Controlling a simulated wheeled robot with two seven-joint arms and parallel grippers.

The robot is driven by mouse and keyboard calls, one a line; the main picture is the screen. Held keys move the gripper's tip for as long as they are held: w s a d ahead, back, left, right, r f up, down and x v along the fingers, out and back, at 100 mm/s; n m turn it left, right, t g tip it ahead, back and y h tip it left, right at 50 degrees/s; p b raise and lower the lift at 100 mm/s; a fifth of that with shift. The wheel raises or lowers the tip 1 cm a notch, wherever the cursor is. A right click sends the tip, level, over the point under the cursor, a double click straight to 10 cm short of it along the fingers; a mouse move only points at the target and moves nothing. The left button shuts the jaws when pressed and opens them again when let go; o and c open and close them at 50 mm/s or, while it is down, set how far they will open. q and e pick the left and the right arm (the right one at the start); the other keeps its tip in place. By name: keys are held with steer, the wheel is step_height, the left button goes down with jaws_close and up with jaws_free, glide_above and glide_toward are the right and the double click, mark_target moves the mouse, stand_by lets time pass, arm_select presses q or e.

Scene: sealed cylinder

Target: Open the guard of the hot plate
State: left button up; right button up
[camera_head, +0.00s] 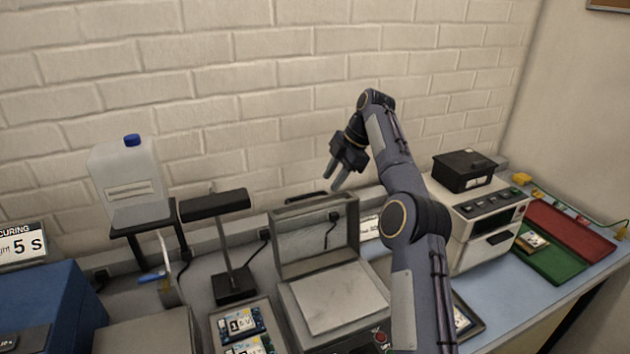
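The hot plate (338,297) stands at the middle front of the bench, its flat pale top bare. Its guard (315,243) stands upright along the plate's back edge, a framed panel with a dark handle (310,200) on its top edge. My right gripper (335,182) hangs just above and to the right of that handle, fingers pointing down, apart and with nothing between them. It looks clear of the guard, though the exact gap is hard to tell. My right forearm hides the area right of the plate. My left gripper is out of view.
A black lamp stand (226,240) is left of the plate, with a tray of circuit boards (243,328) before it. A white jug (127,180) sits on a stand. A cream machine (482,225) and red and green trays (570,228) are at right.

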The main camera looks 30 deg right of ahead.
steer(key=s+d, duration=0.3)
steer(key=d, duration=0.2)
steer(key=shift+d, duration=0.35)
steer(key=shift+c, duration=0.3)
steer(key=shift+a, duration=0.1)
steer(key=shift+c, duration=1.2)
steer(key=shift+w+a+r+m, duration=0.1)
steer(key=shift+a+m, duration=0.15)
steer(key=shift+m, duration=0.25)
steer(key=shift+c, duration=1.1)
steer(key=a+m, duration=0.2)
steer(key=m, duration=0.1)
steer(key=w+a+r+m+h, duration=0.1)
steer(key=m, duration=0.1)
steer(key=a+m+h, duration=0.1)
steer(key=a+m, duration=0.1)
steer(key=m, duration=0.1)
steer(key=shift+w+a+r+m+g+p, duration=0.3)
steer(key=shift+w+a+r, duration=0.05)
steer(key=shift+w+r, duration=0.05)
jaws_close()
steer(key=w+a+r+m+h, duration=0.1)
steer(key=a+r+m+h, duration=0.1)
steer(key=a+m, duration=0.35)
step_height(320, 180, down, 10)
steer(key=w+m, duration=0.1)
steer(key=m, duration=0.2)
steer(key=shift+w+d+r+b, duration=0.2)
steer(key=shift+w+d+b, duration=0.15)
steer(key=shift+w, duration=0.05)
